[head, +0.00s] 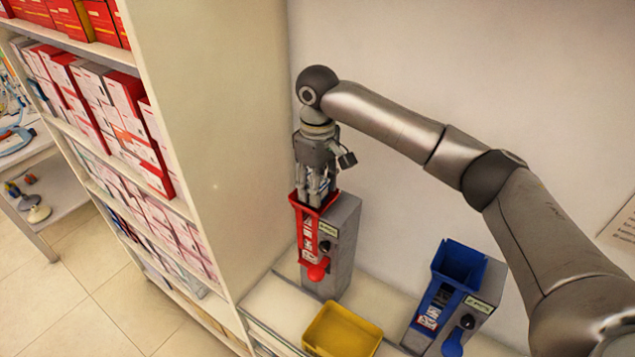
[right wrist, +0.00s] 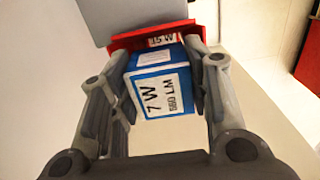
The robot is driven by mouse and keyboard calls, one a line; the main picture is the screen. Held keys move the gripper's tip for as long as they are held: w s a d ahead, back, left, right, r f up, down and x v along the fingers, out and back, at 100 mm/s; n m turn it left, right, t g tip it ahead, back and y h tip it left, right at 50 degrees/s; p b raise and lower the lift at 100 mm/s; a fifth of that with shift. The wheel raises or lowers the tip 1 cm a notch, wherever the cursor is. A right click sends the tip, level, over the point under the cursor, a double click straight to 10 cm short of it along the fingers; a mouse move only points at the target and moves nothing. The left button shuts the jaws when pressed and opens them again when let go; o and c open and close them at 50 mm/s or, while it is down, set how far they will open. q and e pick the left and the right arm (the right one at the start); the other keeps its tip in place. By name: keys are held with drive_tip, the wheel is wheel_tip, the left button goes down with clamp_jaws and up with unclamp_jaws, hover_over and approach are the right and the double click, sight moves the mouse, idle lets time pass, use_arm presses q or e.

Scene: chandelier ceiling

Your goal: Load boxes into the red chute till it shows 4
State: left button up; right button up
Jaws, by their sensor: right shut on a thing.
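The red chute (head: 306,240) is fixed to the front of a grey dispenser (head: 343,250) against the wall. Boxes with white labels show through its front slot, and a small label on the dispenser is too small to read. My right gripper (head: 316,192) points down at the chute's open top. It is shut on a blue-and-white box (right wrist: 158,82) marked 7 W, 550 LM. In the right wrist view the red chute rim (right wrist: 125,42) lies just beyond this box, with a 15 W label inside it. My left gripper is not in view.
A blue chute (head: 462,265) on another grey dispenser stands to the right. A yellow bin (head: 342,332) sits between them at the front. A tall shelf (head: 205,120) full of red and white boxes rises close on the left. A side table (head: 45,190) stands farther left.

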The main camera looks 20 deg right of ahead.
drive_tip(key=shift+f, duration=0.75)
drive_tip(key=o, duration=1.1)
drive_tip(key=shift+r, duration=0.1)
drive_tip(key=shift+r, duration=3.9)
